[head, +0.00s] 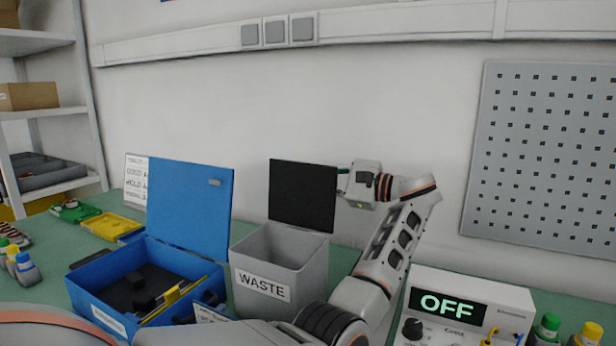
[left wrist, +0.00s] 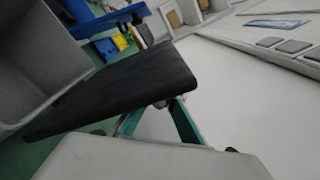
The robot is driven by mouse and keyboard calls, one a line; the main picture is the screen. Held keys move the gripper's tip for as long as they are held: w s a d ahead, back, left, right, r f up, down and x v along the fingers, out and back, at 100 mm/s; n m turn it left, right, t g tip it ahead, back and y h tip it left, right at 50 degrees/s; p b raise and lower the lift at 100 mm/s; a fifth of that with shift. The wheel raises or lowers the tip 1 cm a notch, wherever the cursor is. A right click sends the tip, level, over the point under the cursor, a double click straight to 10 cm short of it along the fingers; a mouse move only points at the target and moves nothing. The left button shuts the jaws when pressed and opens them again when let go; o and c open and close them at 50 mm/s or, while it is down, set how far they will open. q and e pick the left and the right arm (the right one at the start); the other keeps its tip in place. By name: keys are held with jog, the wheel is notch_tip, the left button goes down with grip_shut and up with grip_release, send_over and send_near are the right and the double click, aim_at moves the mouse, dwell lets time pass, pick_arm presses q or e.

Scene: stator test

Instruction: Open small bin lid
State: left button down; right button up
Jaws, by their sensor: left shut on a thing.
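The small grey bin (head: 308,278) labelled WASTE stands on the table in the middle of the head view. Its black lid (head: 302,195) stands upright at the bin's back edge, and the bin's mouth is open. My left gripper (head: 343,180) is at the lid's right edge, shut on it. In the left wrist view the dark lid (left wrist: 115,90) crosses the middle, with the teal fingers (left wrist: 160,115) at its near edge; the exact contact is partly hidden. The grey bin wall (left wrist: 35,55) shows at left. My right gripper is not in view.
A blue box (head: 190,210) with its lid raised stands left of the bin. A tester (head: 470,300) reading OFF sits at right, beside small bottles (head: 545,328). A wall (head: 400,120) rises close behind the lid.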

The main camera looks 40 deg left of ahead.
pick_arm(q)
jog(key=c, duration=2.2)
grip_release()
jog(key=shift+o, duration=0.2)
jog(key=v, duration=1.2)
